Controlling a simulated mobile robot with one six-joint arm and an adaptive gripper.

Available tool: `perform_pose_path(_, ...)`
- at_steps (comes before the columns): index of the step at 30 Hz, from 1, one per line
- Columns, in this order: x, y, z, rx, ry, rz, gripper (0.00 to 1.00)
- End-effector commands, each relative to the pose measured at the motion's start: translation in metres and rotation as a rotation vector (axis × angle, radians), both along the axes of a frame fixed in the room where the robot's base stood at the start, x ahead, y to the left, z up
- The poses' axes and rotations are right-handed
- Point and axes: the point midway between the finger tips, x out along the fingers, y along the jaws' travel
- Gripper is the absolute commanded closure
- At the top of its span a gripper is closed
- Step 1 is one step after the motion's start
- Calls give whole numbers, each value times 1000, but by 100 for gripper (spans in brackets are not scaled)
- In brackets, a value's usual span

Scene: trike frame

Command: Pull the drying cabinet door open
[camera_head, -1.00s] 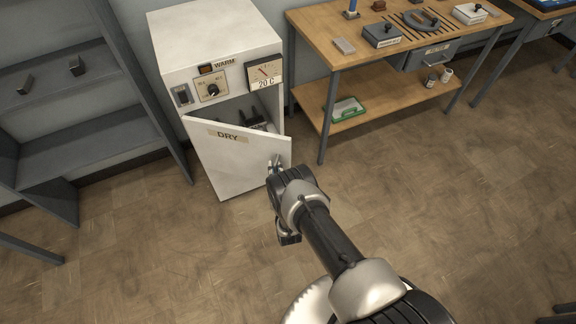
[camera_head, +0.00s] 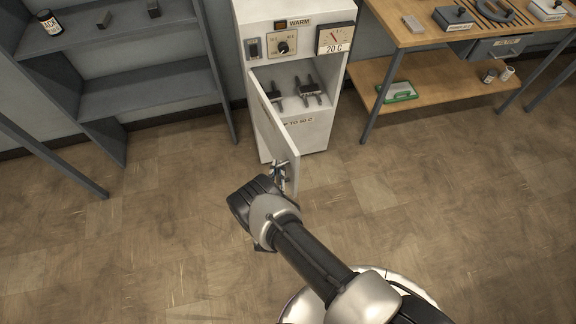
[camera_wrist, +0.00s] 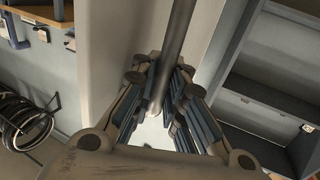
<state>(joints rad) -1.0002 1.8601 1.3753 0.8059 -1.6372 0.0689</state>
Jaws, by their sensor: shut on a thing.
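The white drying cabinet (camera_head: 309,141) stands against the wall in the head view. Its door (camera_head: 272,122) is hinged on the left and stands wide open, swung out toward me, with the inside showing. My gripper (camera_head: 277,176) is at the door's free edge, shut on the door handle. In the wrist view, the fingers of my gripper (camera_wrist: 160,108) close around the grey bar of the handle (camera_wrist: 178,40). The white door face (camera_wrist: 118,50) shows behind it. Dark objects with prongs (camera_head: 309,90) sit on the shelf inside the cabinet.
A grey shelf unit (camera_head: 150,92) stands left of the cabinet. A wooden workbench (camera_head: 400,35) with a lower shelf (camera_head: 440,85) stands to the right. The tiled floor (camera_head: 440,210) in front is clear. Wheels or tyres (camera_wrist: 25,122) show at left in the wrist view.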

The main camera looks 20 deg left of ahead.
Motion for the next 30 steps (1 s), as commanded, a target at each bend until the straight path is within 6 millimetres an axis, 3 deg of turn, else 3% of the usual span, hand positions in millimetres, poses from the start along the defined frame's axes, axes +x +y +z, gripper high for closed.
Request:
perform_pose_path(15, -7, 3, -1, -7, 1, -4, 100)
perform_pose_path(16, -7, 3, -1, -7, 1, -4, 88)
perform_pose_path(24, -6, 4, -1, -4, 0, -2, 70)
perform_pose_path(30, -5, 5, -1, -3, 0, -1, 67)
